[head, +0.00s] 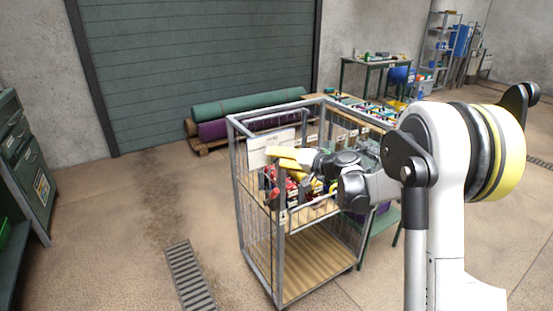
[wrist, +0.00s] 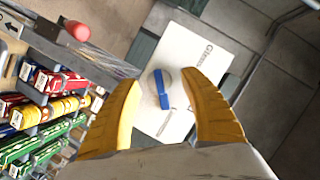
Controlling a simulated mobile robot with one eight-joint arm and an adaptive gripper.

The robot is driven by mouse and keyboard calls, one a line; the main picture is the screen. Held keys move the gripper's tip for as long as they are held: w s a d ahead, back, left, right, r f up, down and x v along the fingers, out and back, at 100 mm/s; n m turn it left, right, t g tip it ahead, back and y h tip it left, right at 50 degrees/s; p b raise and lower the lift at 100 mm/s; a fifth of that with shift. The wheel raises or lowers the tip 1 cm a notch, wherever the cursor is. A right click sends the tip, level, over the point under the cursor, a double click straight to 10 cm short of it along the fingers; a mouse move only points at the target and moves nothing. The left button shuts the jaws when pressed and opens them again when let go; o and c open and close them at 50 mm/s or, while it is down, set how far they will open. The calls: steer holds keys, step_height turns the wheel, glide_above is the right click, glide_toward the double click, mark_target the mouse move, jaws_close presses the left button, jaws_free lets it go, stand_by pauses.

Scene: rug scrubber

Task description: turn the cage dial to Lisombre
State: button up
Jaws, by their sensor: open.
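In the head view the plate (head: 257,158) hangs on the near side of the wheeled cage (head: 237,185). My gripper (wrist: 162,80) has its yellow fingers open, one on either side of the dial in the wrist view, and apart from the pointer. In the head view my gripper (head: 288,157) overlaps the plate, and the dial is hidden.
Rolled rugs (head: 245,105) lie on a pallet behind. A green cabinet (head: 25,160) stands left. The floor left of the cage is clear, with a drain grate (head: 190,275).

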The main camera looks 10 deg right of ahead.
steer(key=v, duration=1.1)
steer(key=shift+s, duration=0.15)
